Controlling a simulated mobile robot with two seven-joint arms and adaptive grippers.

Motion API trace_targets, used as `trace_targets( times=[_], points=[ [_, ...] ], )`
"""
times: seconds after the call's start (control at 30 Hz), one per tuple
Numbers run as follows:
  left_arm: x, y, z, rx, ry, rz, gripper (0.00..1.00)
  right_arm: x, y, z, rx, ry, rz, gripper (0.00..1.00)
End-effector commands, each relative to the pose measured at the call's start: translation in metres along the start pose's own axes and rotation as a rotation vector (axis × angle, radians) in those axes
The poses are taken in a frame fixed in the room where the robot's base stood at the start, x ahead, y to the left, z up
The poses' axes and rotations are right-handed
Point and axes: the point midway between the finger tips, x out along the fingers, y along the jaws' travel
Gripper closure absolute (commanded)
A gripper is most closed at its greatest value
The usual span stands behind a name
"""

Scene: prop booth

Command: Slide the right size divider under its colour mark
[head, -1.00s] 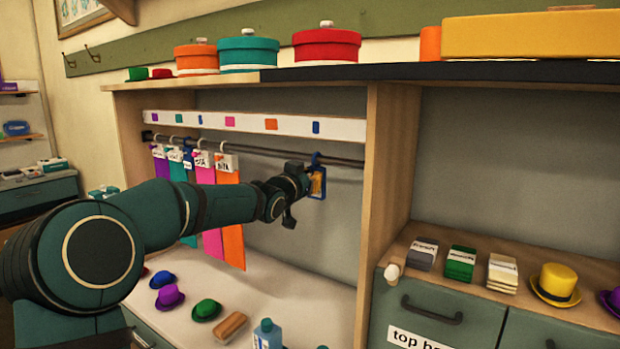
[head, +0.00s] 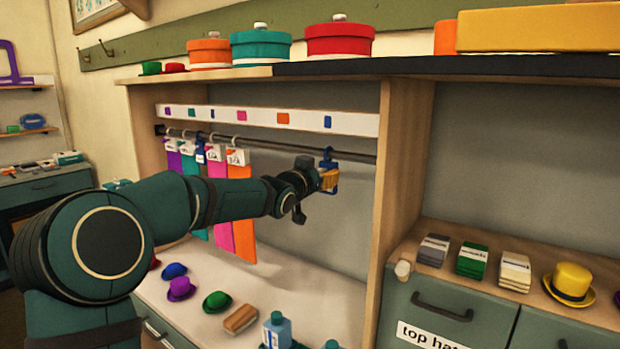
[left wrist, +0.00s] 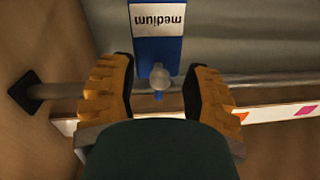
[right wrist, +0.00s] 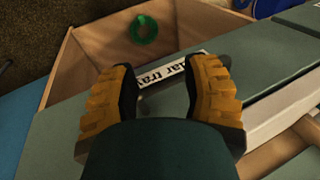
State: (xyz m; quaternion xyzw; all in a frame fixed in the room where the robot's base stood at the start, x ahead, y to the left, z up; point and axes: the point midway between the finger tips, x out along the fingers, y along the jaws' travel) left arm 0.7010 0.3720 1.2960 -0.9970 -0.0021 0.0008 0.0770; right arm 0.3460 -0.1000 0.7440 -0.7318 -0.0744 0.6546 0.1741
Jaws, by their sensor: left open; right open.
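The blue divider (head: 328,156) hangs by its hook at the right end of the rail (head: 270,148), near the right blue mark (head: 327,122). In the left wrist view the blue divider (left wrist: 156,50) shows an upside-down label reading "medium". My right gripper (right wrist: 165,85) is open and empty.
The mark strip (head: 355,124) runs above the rail. A wooden upright (head: 398,170) stands close right of my left gripper. Small hats (head: 217,301), a brush (head: 240,318) and bottles (head: 277,330) stand below.

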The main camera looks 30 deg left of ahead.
Motion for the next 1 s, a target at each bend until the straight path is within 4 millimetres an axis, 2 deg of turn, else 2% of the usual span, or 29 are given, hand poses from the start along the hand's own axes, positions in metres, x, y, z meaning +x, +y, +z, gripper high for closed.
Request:
trace_targets(
  times=[0.4,0.53,0.7,1.0],
  points=[
    [-0.077,-0.001,-0.001,0.003,0.001,-0.003,0.51,0.000,0.000,0.000,0.000,0.000,0.000,0.53],
    [-0.097,-0.001,-0.001,0.001,0.000,-0.002,0.51,0.000,0.000,0.000,0.000,0.000,0.000,0.53],
    [-0.111,-0.001,-0.001,0.000,0.001,-0.002,0.51,0.000,0.000,0.000,0.000,0.000,0.000,0.53],
    [-0.114,0.000,0.000,0.000,0.000,-0.001,0.51,0.000,0.000,0.000,0.000,0.000,0.000,0.53]
  ],
)
